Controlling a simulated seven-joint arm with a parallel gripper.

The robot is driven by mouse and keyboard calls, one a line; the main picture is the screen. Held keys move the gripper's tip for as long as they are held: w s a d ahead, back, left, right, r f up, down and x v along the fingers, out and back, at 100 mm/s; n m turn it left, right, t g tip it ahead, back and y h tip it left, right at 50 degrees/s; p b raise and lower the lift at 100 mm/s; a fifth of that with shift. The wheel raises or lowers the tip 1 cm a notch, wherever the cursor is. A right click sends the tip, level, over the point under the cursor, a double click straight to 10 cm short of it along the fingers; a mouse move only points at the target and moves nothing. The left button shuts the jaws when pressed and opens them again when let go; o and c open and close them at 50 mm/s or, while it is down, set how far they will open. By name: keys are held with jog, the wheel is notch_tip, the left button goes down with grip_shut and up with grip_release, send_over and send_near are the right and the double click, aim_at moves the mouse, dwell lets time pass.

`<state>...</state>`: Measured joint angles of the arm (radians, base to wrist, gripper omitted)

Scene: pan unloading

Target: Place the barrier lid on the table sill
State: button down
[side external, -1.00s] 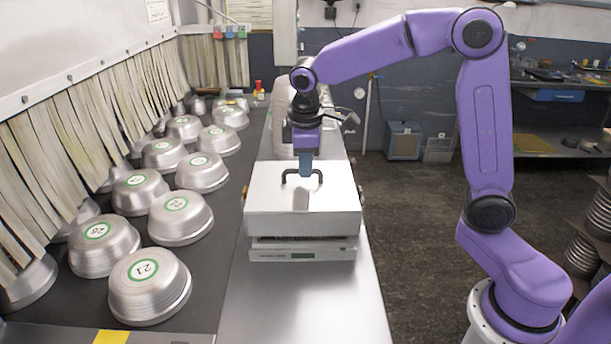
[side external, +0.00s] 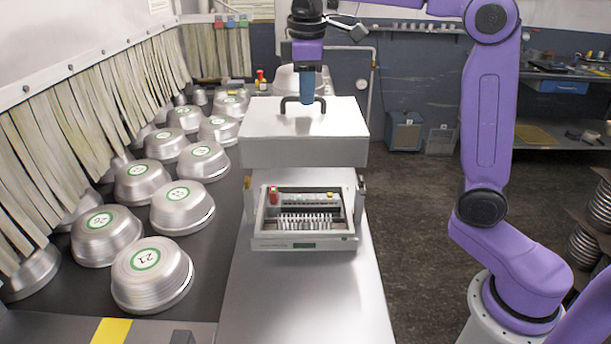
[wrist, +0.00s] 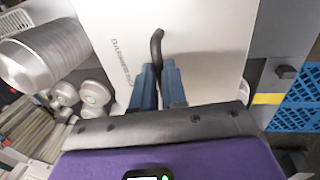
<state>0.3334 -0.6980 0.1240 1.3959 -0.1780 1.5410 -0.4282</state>
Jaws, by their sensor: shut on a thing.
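The barrier lid (side external: 305,142) is a silver box-shaped cover with a dark arched handle (side external: 303,101) on top. My gripper (side external: 306,100) is shut on that handle and holds the lid level, raised above the open barrier box (side external: 305,240). The box sits on the metal table sill (side external: 300,300) and shows its inside: a red part, a row of terminals and fine wiring. In the wrist view, my gripper's blue fingers (wrist: 158,88) close around the handle (wrist: 156,45), with the lid's pale top (wrist: 210,40) below. The lid hides the sill behind the box.
The sill in front of the box is bare. The floor (side external: 420,240) drops away to the right of the sill.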

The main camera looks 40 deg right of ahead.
jog(key=w+d+f, duration=0.1)
jog(key=w, duration=0.1)
jog(key=w+d+f, duration=0.2)
jog(key=w, duration=0.1)
jog(key=shift+w+d, duration=0.15)
jog(key=shift+w, duration=0.2)
jog(key=w+d+f, duration=1)
jog(key=d, duration=0.3)
notch_tip(320, 180, down, 8)
jog(key=shift+w+f, duration=0.1)
jog(key=c, duration=1.2)
grip_release()
jog(key=shift+o, duration=0.2)
